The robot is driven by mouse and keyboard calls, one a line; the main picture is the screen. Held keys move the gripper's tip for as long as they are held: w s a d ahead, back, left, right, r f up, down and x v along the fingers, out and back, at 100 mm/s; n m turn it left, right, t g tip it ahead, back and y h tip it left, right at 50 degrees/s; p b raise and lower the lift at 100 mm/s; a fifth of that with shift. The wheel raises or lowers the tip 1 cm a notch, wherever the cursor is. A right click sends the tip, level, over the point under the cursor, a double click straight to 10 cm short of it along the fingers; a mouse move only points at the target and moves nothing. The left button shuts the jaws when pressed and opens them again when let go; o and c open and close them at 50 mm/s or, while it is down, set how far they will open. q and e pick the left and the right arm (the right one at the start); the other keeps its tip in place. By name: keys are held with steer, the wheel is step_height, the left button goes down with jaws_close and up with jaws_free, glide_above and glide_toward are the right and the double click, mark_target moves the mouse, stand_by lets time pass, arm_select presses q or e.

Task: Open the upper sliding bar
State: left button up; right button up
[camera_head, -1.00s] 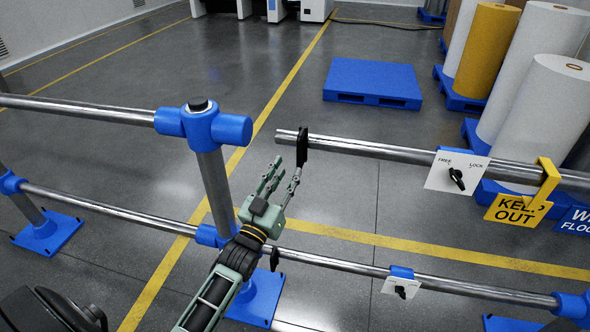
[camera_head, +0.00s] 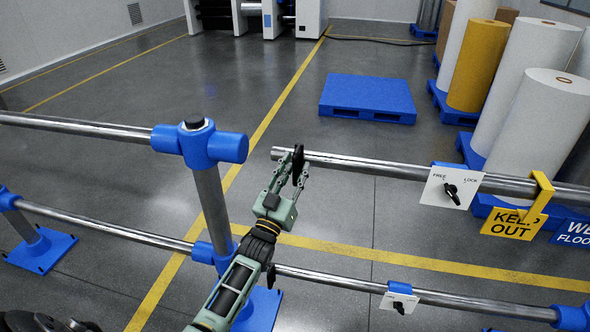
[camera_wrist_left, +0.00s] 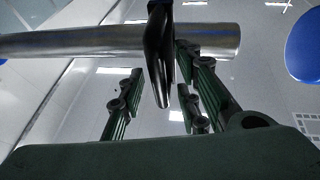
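The upper sliding bar (camera_head: 375,167) is a grey metal tube. Its left end stands free, with a gap to the blue socket (camera_head: 232,149) on the post. A black handle (camera_head: 298,160) hangs on the bar near that end; it also shows in the wrist view (camera_wrist_left: 158,55). My left gripper (camera_head: 294,172) is at the handle, just below the bar. In the wrist view its fingers (camera_wrist_left: 160,92) stand apart with the handle between them, closer to the right finger. Contact there is unclear. A white FREE/LOCK plate (camera_head: 436,190) with a black knob (camera_head: 452,194) is on the bar. My right gripper is out of view.
A lower bar (camera_head: 340,283) with its own small plate (camera_head: 399,300) runs below. A yellow KEEP OUT sign (camera_head: 514,224) hangs on the upper bar at right. Behind are a blue pallet (camera_head: 367,97) and large rolls (camera_head: 472,65). The floor beyond is clear.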

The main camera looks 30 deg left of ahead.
arm_select(q)
steer(key=shift+c, duration=0.3)
jaws_close()
